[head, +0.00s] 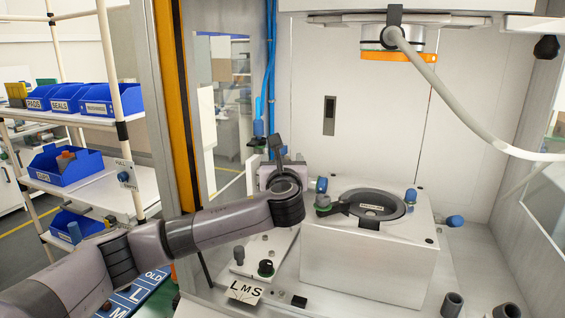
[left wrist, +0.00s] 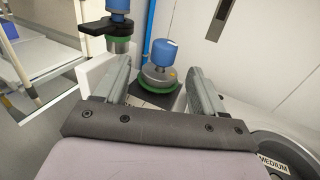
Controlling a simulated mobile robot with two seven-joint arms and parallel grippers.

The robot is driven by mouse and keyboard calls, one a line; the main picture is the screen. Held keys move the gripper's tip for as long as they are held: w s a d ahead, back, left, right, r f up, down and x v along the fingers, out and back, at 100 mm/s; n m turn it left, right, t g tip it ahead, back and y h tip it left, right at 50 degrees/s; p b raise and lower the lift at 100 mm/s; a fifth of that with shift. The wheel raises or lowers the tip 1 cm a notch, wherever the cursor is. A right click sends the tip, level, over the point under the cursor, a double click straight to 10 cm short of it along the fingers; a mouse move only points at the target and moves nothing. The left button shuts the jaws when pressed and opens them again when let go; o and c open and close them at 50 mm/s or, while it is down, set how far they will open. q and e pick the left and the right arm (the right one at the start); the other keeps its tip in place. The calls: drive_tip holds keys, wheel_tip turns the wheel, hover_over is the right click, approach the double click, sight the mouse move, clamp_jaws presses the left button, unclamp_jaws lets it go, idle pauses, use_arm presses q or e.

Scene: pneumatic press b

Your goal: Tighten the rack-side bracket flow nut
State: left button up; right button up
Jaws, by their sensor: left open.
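Two blue-capped flow nuts with green rings show in the left wrist view. One nut (left wrist: 160,62) stands upright on a dark base between the fingers of my left gripper (left wrist: 165,76), with gaps at both sides. The other nut (left wrist: 118,18), on the rack side, is at upper left, outside the fingers; its top is cut off. In the head view its blue cap (head: 258,128) seems to show left of the blue hose. My left gripper (head: 284,170) is open and empty there, its fingertips mostly hidden. My right gripper is in neither view.
The press block (head: 365,265) with a round die marked MEDIUM (left wrist: 275,160) is right of my left gripper. A black clamp arm (head: 345,209) lies over it. An orange post (head: 174,105) and a rack (head: 95,175) with blue bins stand left.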

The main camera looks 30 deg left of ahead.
use_arm(q)
drive_tip(key=b+v, duration=0.1)
drive_tip(key=v, duration=0.6)
idle(0.3)
drive_tip(key=shift+s, duration=0.1)
idle(0.6)
